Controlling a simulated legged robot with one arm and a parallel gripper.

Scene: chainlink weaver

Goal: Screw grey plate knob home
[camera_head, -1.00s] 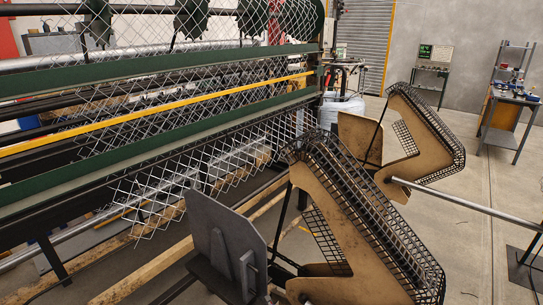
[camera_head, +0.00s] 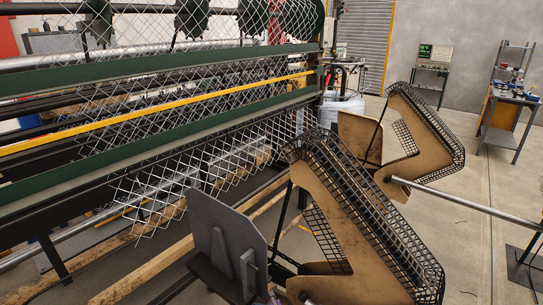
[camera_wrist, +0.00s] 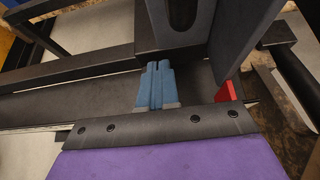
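The grey plate (camera_head: 227,243) stands upright at the bottom centre of the head view, with vertical ribs on its face. In the wrist view a dark grey panel (camera_wrist: 242,35) rises at the upper right, beside a bracket (camera_wrist: 181,14) with a slot. My gripper (camera_wrist: 158,66) shows in the wrist view as blue fingers side by side, drawn together just below the slotted bracket. I cannot make out the knob. Anything between or under the fingertips is hidden. A small red piece (camera_wrist: 226,91) sits right of the fingers, against the panel's lower edge.
The weaving machine with chainlink mesh (camera_head: 190,170) fills the left. Tan frames with black grids (camera_head: 350,240) stand close right of the plate, and a metal bar (camera_head: 465,203) runs out to the right. A dark beam (camera_wrist: 70,70) crosses the wrist view.

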